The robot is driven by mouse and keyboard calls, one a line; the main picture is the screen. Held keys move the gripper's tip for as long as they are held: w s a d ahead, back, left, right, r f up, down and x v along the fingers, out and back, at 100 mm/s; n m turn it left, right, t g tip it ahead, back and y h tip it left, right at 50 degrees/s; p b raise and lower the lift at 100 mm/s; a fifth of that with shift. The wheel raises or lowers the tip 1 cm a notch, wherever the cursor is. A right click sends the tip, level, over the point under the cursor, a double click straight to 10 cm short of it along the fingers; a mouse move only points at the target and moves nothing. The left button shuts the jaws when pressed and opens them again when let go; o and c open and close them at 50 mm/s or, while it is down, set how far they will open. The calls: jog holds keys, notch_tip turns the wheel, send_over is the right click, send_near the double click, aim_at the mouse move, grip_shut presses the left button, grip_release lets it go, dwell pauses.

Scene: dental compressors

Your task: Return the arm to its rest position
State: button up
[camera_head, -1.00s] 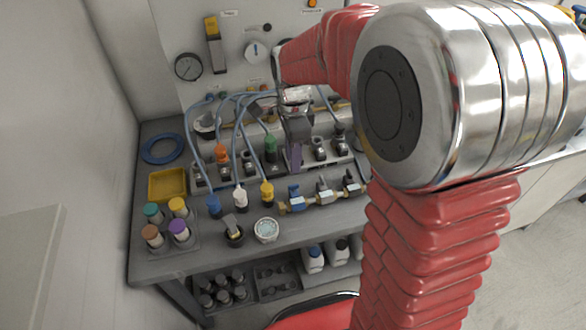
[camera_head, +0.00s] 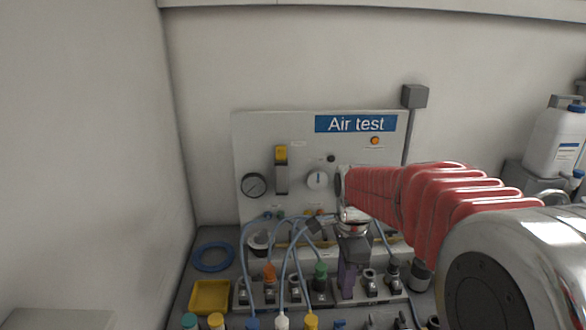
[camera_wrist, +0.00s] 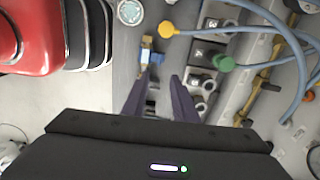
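My gripper (camera_head: 347,281) hangs pointing down over the bench in the head view, in front of the row of fittings. In the wrist view its two purple fingers (camera_wrist: 160,82) stand apart with nothing between them, so it is open and empty. A blue-and-brass valve (camera_wrist: 150,55) lies just beyond the fingertips in the wrist view. My red-sleeved arm reaches in from the right in the head view; I cannot tell whether the fingers touch anything below.
The Air test panel (camera_head: 350,150) stands behind the bench. Blue hoses loop over the fittings, with an orange (camera_head: 269,272) and a green (camera_head: 320,270) connector. A white jug (camera_head: 555,140) stands far right.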

jog(key=s+r+n+t, duration=0.2)
jog(key=s+r+n, duration=0.1)
jog(key=s+n, duration=0.6)
jog(key=s+r+n+t, duration=0.3)
jog(key=s+n, duration=0.5)
jog(key=s, duration=0.2)
jog(key=shift+s+r+n+t, duration=0.15)
jog(key=shift+r+n+t, duration=0.15)
jog(key=shift+r+n, duration=0.1)
dwell(1.9)
